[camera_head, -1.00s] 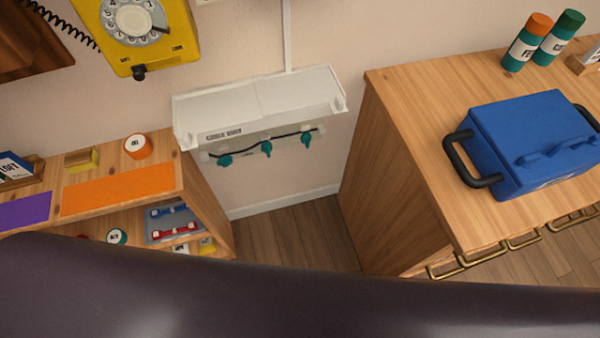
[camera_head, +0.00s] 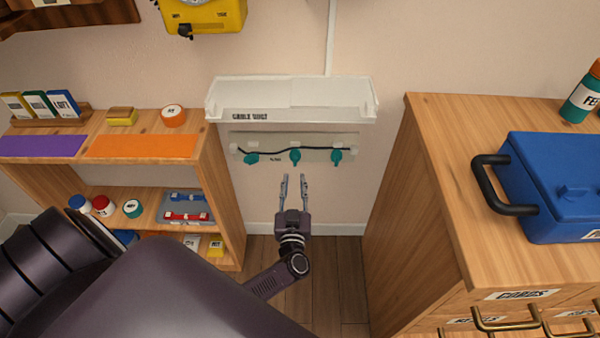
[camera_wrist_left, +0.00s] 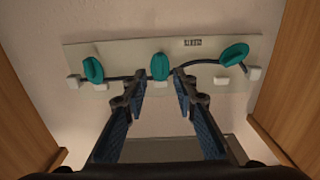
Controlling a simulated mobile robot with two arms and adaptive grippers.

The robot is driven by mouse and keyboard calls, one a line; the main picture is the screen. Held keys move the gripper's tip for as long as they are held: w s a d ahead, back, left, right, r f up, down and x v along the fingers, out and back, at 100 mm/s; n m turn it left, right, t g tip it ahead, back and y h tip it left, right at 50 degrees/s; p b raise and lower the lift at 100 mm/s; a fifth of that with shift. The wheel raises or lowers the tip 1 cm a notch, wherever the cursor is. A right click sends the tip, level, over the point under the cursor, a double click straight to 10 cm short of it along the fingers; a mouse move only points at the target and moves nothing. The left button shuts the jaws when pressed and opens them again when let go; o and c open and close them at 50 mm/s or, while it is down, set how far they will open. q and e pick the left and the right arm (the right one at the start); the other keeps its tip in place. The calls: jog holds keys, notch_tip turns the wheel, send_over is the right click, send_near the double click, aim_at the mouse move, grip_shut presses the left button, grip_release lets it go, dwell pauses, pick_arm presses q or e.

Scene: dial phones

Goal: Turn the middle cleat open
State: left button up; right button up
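The middle cleat (camera_head: 295,157) is a teal knob on a pale wall plate (camera_head: 314,138), between a left cleat (camera_head: 251,158) and a right cleat (camera_head: 336,157). A black cord (camera_head: 318,150) runs along the plate at the cleats. My left gripper (camera_head: 293,183) is open and empty, just below the middle cleat in the head view. In the left wrist view, the middle cleat (camera_wrist_left: 160,66) stands upright, just beyond the gap between the open fingertips (camera_wrist_left: 158,88). I cannot tell whether a finger touches it. My right gripper is not in view.
A white cable duct (camera_head: 290,100) juts out above the plate. A wooden shelf (camera_head: 235,195) stands at left and a wooden cabinet (camera_head: 400,210) at right, with a blue case (camera_head: 560,185) on top. The gap between them is free.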

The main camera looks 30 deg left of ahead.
aim_at(295, 163)
pick_arm(q)
jog(key=b+x, duration=0.1)
jog(key=x, duration=0.4)
jog(key=shift+w, duration=0.1)
jog(key=shift+w+a, duration=0.35)
jog(key=shift+w, duration=0.15)
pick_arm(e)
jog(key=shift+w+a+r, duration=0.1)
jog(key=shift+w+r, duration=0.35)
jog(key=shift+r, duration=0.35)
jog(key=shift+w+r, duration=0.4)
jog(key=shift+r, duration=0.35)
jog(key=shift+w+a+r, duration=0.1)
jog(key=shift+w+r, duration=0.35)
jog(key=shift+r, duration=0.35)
pick_arm(q)
jog(key=shift+c, duration=0.3)
grip_shut()
